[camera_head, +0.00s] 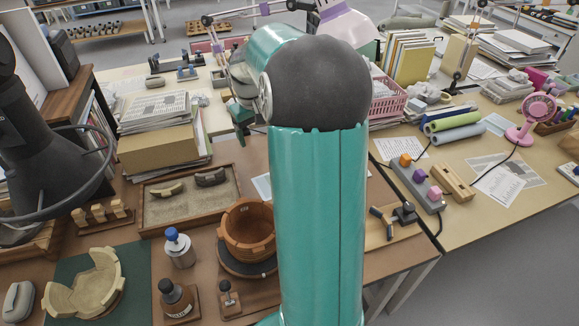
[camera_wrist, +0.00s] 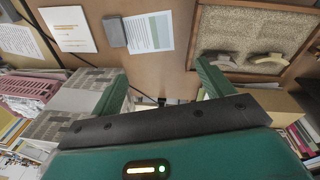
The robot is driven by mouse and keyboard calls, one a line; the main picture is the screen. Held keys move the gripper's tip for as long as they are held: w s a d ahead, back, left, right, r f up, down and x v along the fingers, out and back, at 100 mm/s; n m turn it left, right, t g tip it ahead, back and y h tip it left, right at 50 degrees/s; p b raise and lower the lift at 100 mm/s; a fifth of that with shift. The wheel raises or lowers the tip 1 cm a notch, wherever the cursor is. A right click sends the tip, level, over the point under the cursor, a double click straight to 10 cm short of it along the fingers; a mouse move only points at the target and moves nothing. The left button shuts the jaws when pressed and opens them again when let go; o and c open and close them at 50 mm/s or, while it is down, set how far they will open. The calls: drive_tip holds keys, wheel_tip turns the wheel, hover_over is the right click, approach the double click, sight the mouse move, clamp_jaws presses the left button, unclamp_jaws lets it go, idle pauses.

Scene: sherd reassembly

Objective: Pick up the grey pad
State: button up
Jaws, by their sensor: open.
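The grey pad (camera_wrist: 113,32) is a small dark grey block lying flat on the brown table in the wrist view, at the upper left. It touches or nearly touches the left edge of a printed sheet (camera_wrist: 150,32) with a green block of print. My gripper (camera_wrist: 160,84) has its two green fingers spread wide, with nothing between them. The pad lies beyond the fingertips, above the left finger in the picture, apart from it. In the head view my teal arm stands in front of the middle of the table, and I cannot make out the pad there.
A sand tray (camera_head: 190,212) with two curved sherds lies left of my arm; it also shows in the wrist view (camera_wrist: 258,72). A wooden bowl (camera_head: 247,232), bottles (camera_head: 178,248) and a paper stack (camera_head: 158,140) stand nearby. A pink basket (camera_head: 388,105) stands behind right.

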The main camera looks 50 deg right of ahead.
drive_tip(key=s+d+f+m+y, duration=0.1)
drive_tip(key=s+d+f, duration=0.1)
drive_tip(key=d+f, duration=0.45)
drive_tip(key=s+d+f+m, duration=0.15)
drive_tip(key=d+f, duration=0.25)
drive_tip(key=d, duration=0.5)
drive_tip(key=shift+n+g, duration=0.25)
drive_tip(key=shift+g, duration=0.05)
drive_tip(key=f, duration=0.6)
drive_tip(key=s+f, duration=0.1)
drive_tip(key=f, duration=0.2)
drive_tip(key=shift+d, duration=0.35)
drive_tip(key=shift+f, duration=2.85)
drive_tip(key=shift+c, duration=0.2)
drive_tip(key=c, duration=1)
